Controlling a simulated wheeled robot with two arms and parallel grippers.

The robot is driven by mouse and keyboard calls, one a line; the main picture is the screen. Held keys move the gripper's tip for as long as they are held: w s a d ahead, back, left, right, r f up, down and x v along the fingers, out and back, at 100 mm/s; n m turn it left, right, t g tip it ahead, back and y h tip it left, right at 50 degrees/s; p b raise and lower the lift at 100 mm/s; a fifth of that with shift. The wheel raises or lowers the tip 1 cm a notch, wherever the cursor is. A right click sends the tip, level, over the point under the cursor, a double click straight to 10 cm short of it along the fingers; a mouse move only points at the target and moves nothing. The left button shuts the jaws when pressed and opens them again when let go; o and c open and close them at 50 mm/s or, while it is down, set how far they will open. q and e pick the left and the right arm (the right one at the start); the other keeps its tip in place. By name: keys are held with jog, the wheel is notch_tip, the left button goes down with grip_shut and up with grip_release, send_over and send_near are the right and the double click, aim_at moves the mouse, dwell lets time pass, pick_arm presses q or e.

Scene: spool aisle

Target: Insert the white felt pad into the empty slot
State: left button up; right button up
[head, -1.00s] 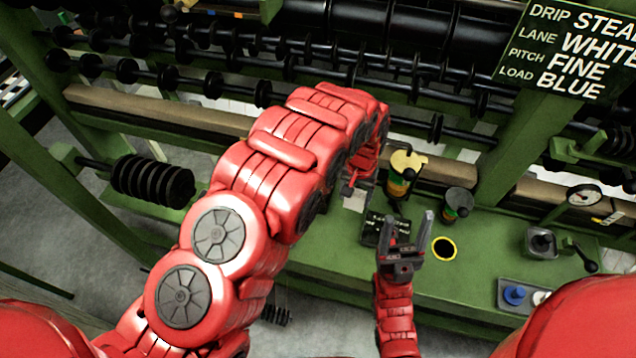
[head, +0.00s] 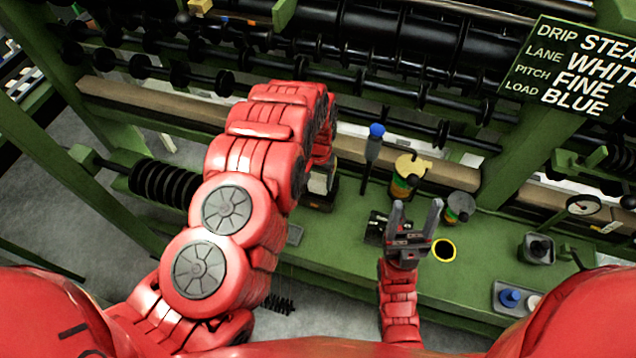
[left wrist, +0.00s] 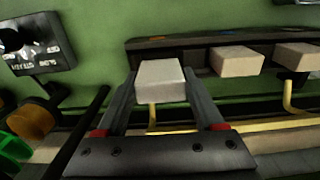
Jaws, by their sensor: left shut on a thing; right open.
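In the left wrist view, my left gripper (left wrist: 161,92) is shut on the white felt pad (left wrist: 160,72), a small pale block held between its fingertips. Beyond it is a dark rail (left wrist: 145,47) with beige pads (left wrist: 237,61) set in it to the right. The stretch of rail behind the held pad is partly covered, so I cannot tell the empty slot's outline. In the head view my left arm hides most of that gripper; a pale block (head: 318,182) shows beside the arm. My right gripper (head: 414,212) is open and empty above the green bench.
A tray with a blue knob (head: 510,298) is at right. Dark spool shafts run behind.

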aim_at(318, 186)
pick_arm(q)
jog(key=shift+f+p, duration=0.5)
jog(key=shift+f, duration=1.15)
jog(key=o, duration=1.3)
jog(key=shift+w+d+f, duration=0.1)
jog(key=shift+o, duration=0.2)
jog(key=shift+r, duration=0.2)
